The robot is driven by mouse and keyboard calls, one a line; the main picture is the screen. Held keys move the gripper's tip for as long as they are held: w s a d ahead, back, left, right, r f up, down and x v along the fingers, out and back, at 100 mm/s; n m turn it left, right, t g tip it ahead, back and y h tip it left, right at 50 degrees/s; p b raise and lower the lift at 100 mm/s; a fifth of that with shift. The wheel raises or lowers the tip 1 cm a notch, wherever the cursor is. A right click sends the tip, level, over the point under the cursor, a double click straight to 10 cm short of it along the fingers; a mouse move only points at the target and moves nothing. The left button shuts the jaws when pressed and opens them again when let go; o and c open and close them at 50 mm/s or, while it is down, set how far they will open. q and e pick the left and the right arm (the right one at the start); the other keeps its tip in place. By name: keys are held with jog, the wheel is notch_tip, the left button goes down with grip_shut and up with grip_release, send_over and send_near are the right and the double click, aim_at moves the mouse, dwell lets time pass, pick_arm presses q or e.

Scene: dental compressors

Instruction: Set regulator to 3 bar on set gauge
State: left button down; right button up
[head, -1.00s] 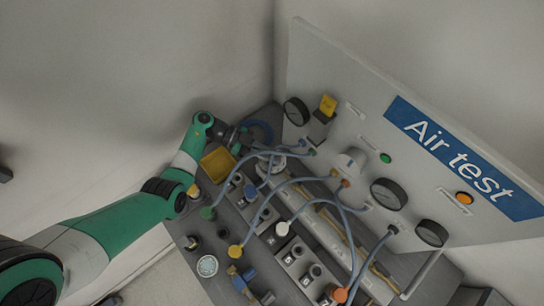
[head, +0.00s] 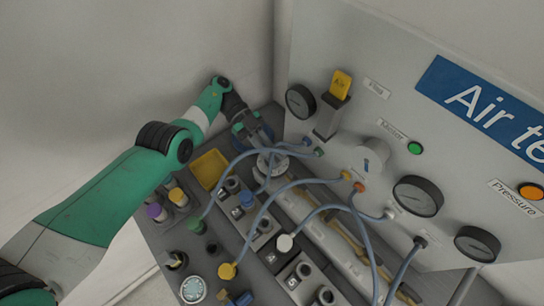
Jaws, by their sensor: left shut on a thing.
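My left gripper (head: 262,140) reaches down at the back left of the bench, in front of the upright panel. It is shut on what looks like the regulator knob; the fingers hide most of it. A round, pale gauge-like fitting (head: 272,164) sits just below the fingertips, its reading too small to make out. Several dark-faced gauges are on the panel: one at upper left (head: 300,101), a larger one in the middle (head: 417,196) and one at lower right (head: 477,244). I cannot read their needles or tell which is the set gauge. My right gripper is not in view.
Blue hoses (head: 262,213) loop from the panel across the bench. A yellow tray (head: 209,168) lies left of the gripper, and a blue ring-shaped thing (head: 238,130) lies close around it. A yellow-topped block (head: 341,84) juts from the panel. Small fittings crowd the bench front.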

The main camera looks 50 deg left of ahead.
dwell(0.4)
pick_arm(q)
jog(key=c, duration=0.9)
grip_release()
jog(key=shift+r+p, duration=0.4)
jog(key=r+p, duration=0.4)
jog(key=p, duration=0.1)
jog(key=shift+s+d, duration=0.1)
jog(key=shift+s, duration=0.1)
jog(key=s+d+r+p, duration=0.2)
jog(key=s+p, duration=0.1)
jog(key=p, duration=0.4)
jog(key=s+d+r+p, duration=0.3)
jog(key=s+p, duration=0.1)
jog(key=p, duration=0.4)
jog(key=s+d+r+p, duration=0.2)
jog(key=s+r+p, duration=0.1)
jog(key=p, duration=0.5)
jog(key=shift+s+d, duration=0.2)
jog(key=shift+s, duration=0.55)
